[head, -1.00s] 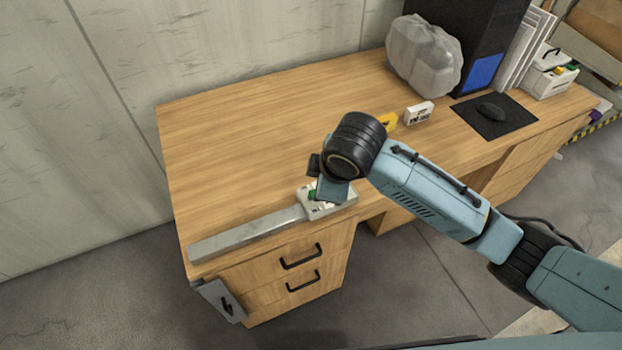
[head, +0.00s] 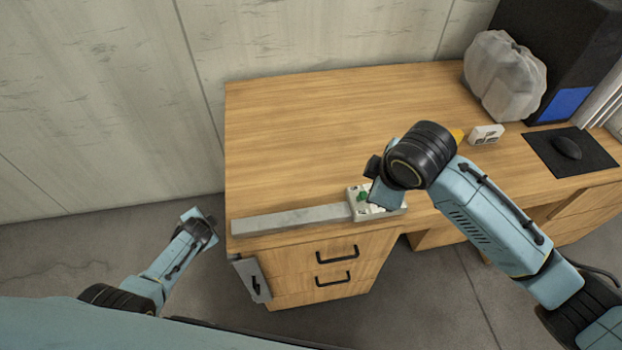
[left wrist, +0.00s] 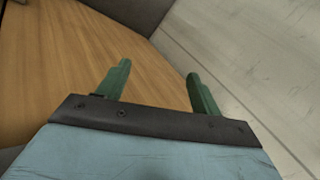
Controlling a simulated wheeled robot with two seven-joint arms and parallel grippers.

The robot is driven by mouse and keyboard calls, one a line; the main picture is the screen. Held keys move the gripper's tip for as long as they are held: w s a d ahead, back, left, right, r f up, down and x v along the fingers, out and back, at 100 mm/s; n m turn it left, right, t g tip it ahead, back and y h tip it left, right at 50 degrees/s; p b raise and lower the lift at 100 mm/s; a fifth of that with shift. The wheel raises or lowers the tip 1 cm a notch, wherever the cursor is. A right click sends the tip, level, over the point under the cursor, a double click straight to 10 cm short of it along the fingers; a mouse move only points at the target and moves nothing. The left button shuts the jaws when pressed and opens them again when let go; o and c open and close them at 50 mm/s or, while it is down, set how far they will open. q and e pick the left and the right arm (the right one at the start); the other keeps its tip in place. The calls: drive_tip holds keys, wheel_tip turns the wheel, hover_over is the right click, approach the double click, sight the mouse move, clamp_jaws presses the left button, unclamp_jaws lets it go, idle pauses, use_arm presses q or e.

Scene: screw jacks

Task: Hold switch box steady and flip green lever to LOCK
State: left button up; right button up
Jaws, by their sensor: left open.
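The pale switch box (head: 362,213) sits near the desk's front edge, with a green lever (head: 363,196) on its top face. My right gripper (head: 382,194) is over the right part of the box and partly covers it. Its fingertips are hidden, so I cannot tell whether it is open or shut, or touching the box. My left gripper (head: 200,222) is left of the desk, well apart from the box. In the left wrist view its two green fingers (left wrist: 160,88) are spread with nothing between them. The lever's exact position is too small to read.
A long grey bar (head: 290,218) lies along the wooden desk's (head: 310,125) front edge, up to the box. A grey bag (head: 503,75), a small white box (head: 486,134) and a mouse on a mat (head: 540,150) are farther right. The desk's back left is clear.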

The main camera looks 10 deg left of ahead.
use_arm(q)
drive_tip(key=w+a+r+m+t+y, duration=0.15)
drive_tip(key=w+a+r, duration=0.25)
drive_tip(key=w+r, duration=0.75)
drive_tip(key=shift+n+g+h, duration=0.25)
drive_tip(key=shift+n+g, duration=0.3)
drive_tip(key=shift+g, duration=0.2)
drive_tip(key=d+r, duration=0.1)
drive_tip(key=d, duration=0.2)
drive_tip(key=w+d+r, duration=0.1)
drive_tip(key=d+r, duration=0.1)
drive_tip(key=d, duration=0.1)
drive_tip(key=w+d+r, duration=0.1)
drive_tip(key=d+r, duration=0.1)
drive_tip(key=d, duration=0.1)
drive_tip(key=shift+w+r, duration=0.15)
drive_tip(key=shift+r, duration=0.05)
drive_tip(key=s+d+r+m+g+h, duration=0.1)
drive_tip(key=d, duration=0.6)
drive_tip(key=s+d+r+g+h, duration=0.2)
drive_tip(key=d, duration=0.4)
wheel_tip(320, 180, up, 6)
drive_tip(key=m+g+h, duration=0.2)
drive_tip(key=m+g, duration=0.2)
hover_over(311, 214)
wheel_tip(311, 214, down, 13)
drive_tip(key=shift+f, duration=0.15)
